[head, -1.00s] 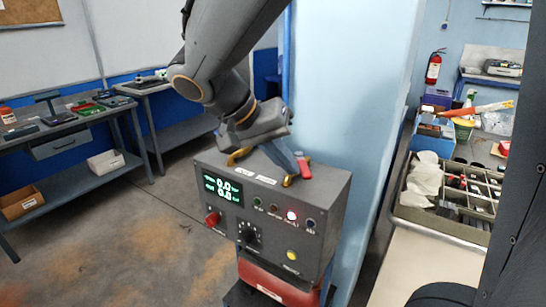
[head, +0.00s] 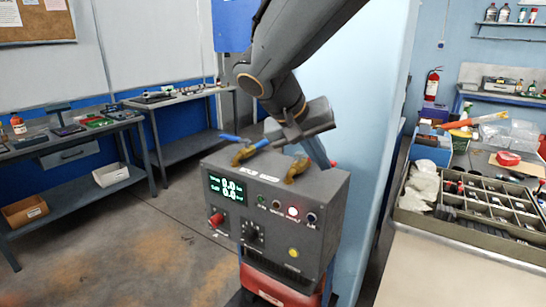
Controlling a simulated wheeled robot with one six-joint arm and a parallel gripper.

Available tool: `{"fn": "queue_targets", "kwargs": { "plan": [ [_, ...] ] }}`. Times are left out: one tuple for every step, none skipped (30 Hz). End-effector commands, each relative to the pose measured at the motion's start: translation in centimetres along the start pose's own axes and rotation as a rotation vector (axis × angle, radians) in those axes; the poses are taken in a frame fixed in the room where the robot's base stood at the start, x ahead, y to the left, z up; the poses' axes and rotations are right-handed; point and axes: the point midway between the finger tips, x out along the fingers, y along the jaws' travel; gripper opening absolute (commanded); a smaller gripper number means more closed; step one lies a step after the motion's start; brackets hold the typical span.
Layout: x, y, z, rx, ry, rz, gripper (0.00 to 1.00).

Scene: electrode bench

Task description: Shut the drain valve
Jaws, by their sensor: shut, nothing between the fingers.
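A grey control box (head: 270,212) has two brass-coloured valves on top. The left valve (head: 243,155) has a blue handle (head: 240,140) reaching across it. By the right valve (head: 297,168), a small part of a red handle (head: 333,164) shows behind my fingers; the rest is hidden. I cannot read the labels between the valves, so I cannot tell which is the drain valve. My gripper (head: 319,158) is shut and empty, pointing down just right of the right valve. I cannot tell whether it touches the red handle.
A pale blue pillar (head: 365,120) stands close behind on the right. A parts tray (head: 470,228) is further right.

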Motion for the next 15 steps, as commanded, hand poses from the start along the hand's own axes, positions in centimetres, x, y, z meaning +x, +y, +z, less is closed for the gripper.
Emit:
{"fn": "queue_targets", "kwargs": {
  "plan": [
    [0.19,0.14,-0.09,0.001,0.000,0.000,0.00],
    [0.24,0.20,-0.14,0.001,0.000,0.000,0.00],
    [0.29,0.27,-0.21,0.000,0.000,0.000,0.00],
    [0.33,0.32,-0.25,0.000,0.001,0.000,0.00],
    [0.36,0.36,-0.30,-0.001,0.001,-0.001,0.00],
    [0.40,0.41,-0.35,-0.001,0.001,-0.001,0.00],
    [0.43,0.45,-0.39,-0.001,0.002,-0.001,0.00],
    [0.45,0.49,-0.43,-0.001,0.002,-0.001,0.00],
    [0.48,0.53,-0.47,-0.001,0.002,-0.001,0.00],
    [0.50,0.56,-0.50,0.000,0.002,-0.001,0.00],
    [0.51,0.58,-0.53,0.000,0.003,0.000,0.00],
    [0.53,0.62,-0.57,0.000,0.003,0.000,0.00],
    [0.54,0.64,-0.59,0.000,0.003,0.000,0.00],
    [0.54,0.66,-0.61,0.000,0.003,0.000,0.00],
    [0.55,0.68,-0.63,0.000,0.004,0.000,0.00]
  ]
}}
